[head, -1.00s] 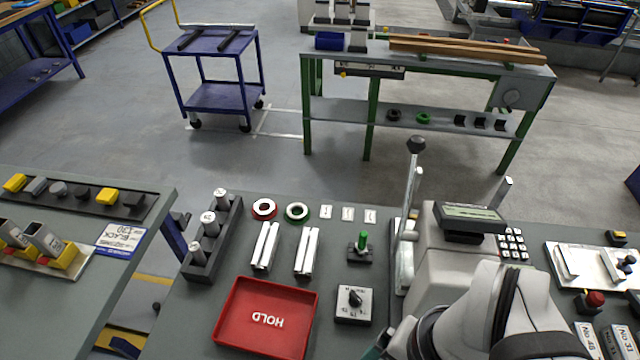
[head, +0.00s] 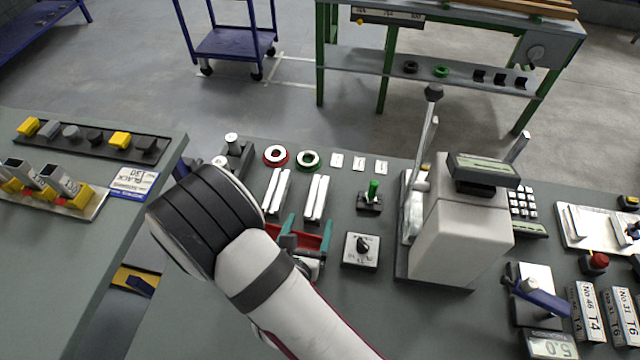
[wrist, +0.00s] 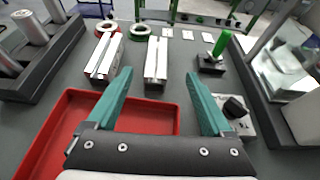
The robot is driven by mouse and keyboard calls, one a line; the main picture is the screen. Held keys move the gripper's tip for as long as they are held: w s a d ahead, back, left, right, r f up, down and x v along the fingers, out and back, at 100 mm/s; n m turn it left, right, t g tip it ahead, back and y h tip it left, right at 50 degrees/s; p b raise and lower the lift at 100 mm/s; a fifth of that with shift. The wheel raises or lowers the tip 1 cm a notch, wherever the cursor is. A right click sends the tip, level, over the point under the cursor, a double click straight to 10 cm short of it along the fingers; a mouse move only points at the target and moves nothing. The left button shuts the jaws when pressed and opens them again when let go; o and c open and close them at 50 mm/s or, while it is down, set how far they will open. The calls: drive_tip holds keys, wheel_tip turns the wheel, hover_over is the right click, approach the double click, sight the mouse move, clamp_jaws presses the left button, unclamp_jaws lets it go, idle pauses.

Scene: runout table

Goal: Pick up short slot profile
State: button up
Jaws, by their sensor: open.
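Two pale slotted profiles lie side by side on the grey bench. In the head view the left profile (head: 277,191) and the right profile (head: 316,198) look close in length; I cannot tell which is the short one. In the wrist view the left profile (wrist: 104,60) and the right profile (wrist: 156,62) lie beyond my fingertips. My gripper (head: 305,232) has teal fingers and is open and empty. In the wrist view my gripper (wrist: 160,88) is above the red tray, near the profiles' near ends and apart from them.
The red HOLD tray (wrist: 62,117) lies below my gripper. A green-knobbed switch (head: 371,198) and a rotary dial box (head: 361,249) stand to the right. A dark block with cylinders (wrist: 42,58) is at left. Red (head: 276,155) and green (head: 308,160) rings lie behind the profiles.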

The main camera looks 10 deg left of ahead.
approach(320, 188)
drive_tip(key=shift+w+d, duration=0.2)
drive_tip(key=shift+w, duration=0.55)
drive_tip(key=x, duration=0.5)
drive_tip(key=shift+a+f, duration=0.25)
drive_tip(key=shift+f, duration=0.05)
clamp_jaws()
